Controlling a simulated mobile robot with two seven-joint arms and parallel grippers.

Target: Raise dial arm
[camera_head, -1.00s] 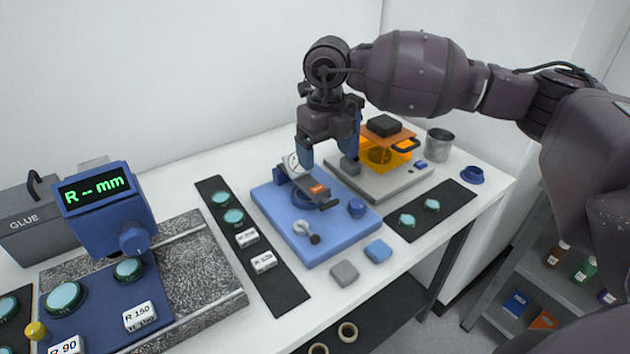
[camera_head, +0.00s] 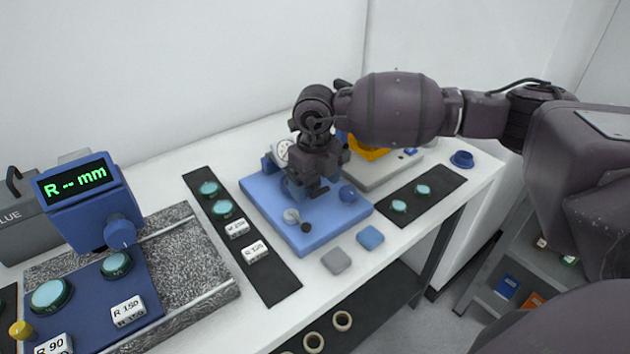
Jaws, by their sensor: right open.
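A blue base plate (camera_head: 330,224) lies on the white table and carries a dial gauge (camera_head: 283,150) with a round white face. The dial arm is mostly hidden behind my right gripper (camera_head: 309,190), so I cannot tell its angle or whether it is touched. The right gripper is open and points down over the middle of the plate, close in front of the dial. My left gripper is out of view.
A grey-based fixture with an orange cover (camera_head: 370,153) stands behind my right wrist. Black strips with teal discs (camera_head: 222,208) flank the plate. Grey (camera_head: 336,261) and blue (camera_head: 370,237) blocks lie in front. A blue readout (camera_head: 77,188) stands at left.

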